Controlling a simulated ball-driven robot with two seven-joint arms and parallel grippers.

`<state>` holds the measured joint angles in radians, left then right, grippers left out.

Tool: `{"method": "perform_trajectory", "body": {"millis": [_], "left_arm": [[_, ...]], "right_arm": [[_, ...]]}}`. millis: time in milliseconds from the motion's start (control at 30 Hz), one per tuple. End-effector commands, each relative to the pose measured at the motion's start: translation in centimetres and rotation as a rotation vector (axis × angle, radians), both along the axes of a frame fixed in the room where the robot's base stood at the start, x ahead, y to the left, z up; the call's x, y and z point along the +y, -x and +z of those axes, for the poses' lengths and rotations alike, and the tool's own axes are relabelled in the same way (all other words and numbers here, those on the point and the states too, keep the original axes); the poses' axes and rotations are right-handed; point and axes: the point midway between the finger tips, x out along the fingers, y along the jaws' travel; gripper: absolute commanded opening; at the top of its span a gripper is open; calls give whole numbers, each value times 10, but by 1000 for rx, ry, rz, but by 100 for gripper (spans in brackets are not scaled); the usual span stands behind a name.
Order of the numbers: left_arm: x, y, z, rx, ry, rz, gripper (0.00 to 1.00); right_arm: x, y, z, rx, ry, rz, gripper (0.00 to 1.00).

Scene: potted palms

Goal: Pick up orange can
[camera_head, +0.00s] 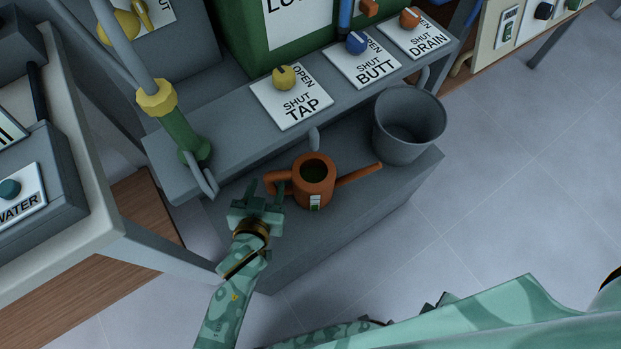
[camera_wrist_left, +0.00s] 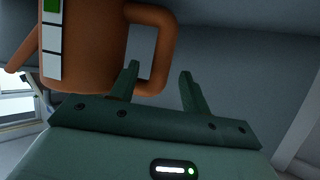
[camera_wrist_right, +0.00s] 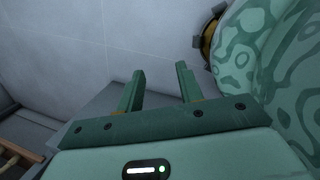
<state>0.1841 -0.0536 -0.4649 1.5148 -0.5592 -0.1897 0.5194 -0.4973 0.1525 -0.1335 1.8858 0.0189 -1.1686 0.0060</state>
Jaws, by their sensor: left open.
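The orange can (camera_head: 316,186) is a watering can with a spout to the right and a handle to the left. It stands upright on a grey ledge (camera_head: 370,200) in the head view. My left gripper (camera_head: 264,190) is open at the can's handle side. In the left wrist view the can (camera_wrist_left: 95,50) fills the upper left, and its handle (camera_wrist_left: 158,45) shows by the left finger of my gripper (camera_wrist_left: 160,85). I cannot tell whether finger and handle touch. My right gripper (camera_wrist_right: 160,85) is open and empty in the right wrist view, away from the can.
A grey bucket (camera_head: 408,125) stands right of the can on the ledge. Behind is a shelf with TAP (camera_head: 292,95), BUTT (camera_head: 362,62) and DRAIN (camera_head: 413,36) signs and knobs. A green pipe (camera_head: 180,135) rises at left. Floor (camera_head: 500,220) at right is clear.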

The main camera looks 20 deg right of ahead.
Motion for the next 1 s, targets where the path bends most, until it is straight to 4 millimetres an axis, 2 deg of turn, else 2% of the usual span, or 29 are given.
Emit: {"method": "perform_trajectory", "body": {"millis": [200, 400, 667, 833, 1000], "left_arm": [[-9, -20, -14, 4, 1, 0, 47], [-18, -40, -22, 3, 1, 0, 47], [-19, -43, -19, -1, 1, 0, 47], [-18, -43, -19, -1, 0, 0, 2], [-19, -43, -18, -2, 4, 0, 0]], "right_arm": [[-1, -31, 29, -48, 28, 23, 36], [20, -50, 30, -127, -45, 2, 36], [23, -53, 33, -143, -55, -1, 36], [23, -53, 33, -142, -55, -1, 36], [23, -53, 33, -142, -55, -2, 36]]}}
